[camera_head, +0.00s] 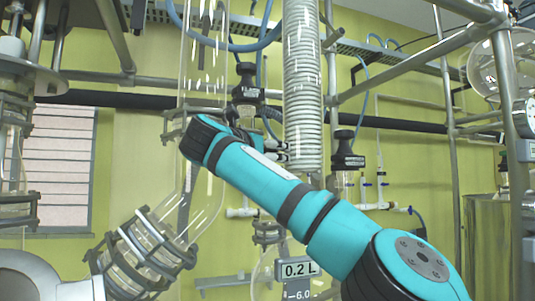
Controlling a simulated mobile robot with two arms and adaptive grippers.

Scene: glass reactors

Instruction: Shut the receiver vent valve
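My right arm, teal and black, reaches up from the lower right across the middle of the view. Its wrist bends back behind the forearm, so my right gripper (276,150) is mostly hidden and small there, and its fingers cannot be made out. Just above it is a black-headed valve (247,92) on the glassware. Another black-headed valve (347,160) stands to the right of the coil. I cannot tell which one is the receiver vent valve, or whether either is open. My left gripper is not in view.
A tall glass column (204,60) and a coiled condenser (302,85) stand close to my arm. A clamped glass joint (142,252) is at lower left. Metal frame bars (405,60) cross the upper right. A steel vessel (487,235) stands at right.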

